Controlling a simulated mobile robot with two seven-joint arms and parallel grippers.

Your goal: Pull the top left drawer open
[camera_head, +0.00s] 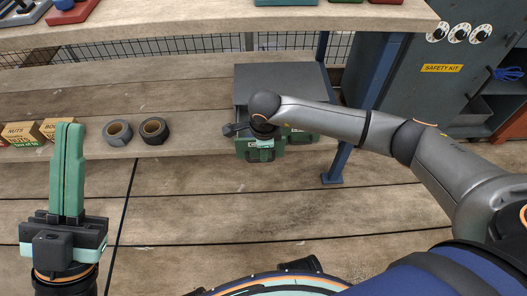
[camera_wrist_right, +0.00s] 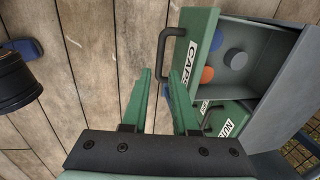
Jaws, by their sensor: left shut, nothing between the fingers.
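The small grey drawer cabinet (camera_head: 285,76) stands under the shelf in the head view, its green drawer fronts partly hidden by my right arm. In the right wrist view, the drawer labelled CAPS (camera_wrist_right: 205,48) is pulled out, with round blue, orange and grey pieces visible inside. Its black handle (camera_wrist_right: 163,52) lies just beyond my right gripper's fingertips (camera_wrist_right: 162,78). The right fingers are apart, with nothing seen between them; in the head view that gripper (camera_head: 264,147) is over the drawer fronts. My left gripper (camera_head: 68,128) is shut and empty, pointing up at the left.
Two tape rolls (camera_head: 118,133) and small boxes (camera_head: 20,132) sit on the lower shelf at left. A blue post (camera_head: 352,140) stands right of the cabinet. A grey safety kit locker (camera_head: 440,75) is at the far right. A second green labelled front (camera_wrist_right: 228,120) shows beside the open drawer.

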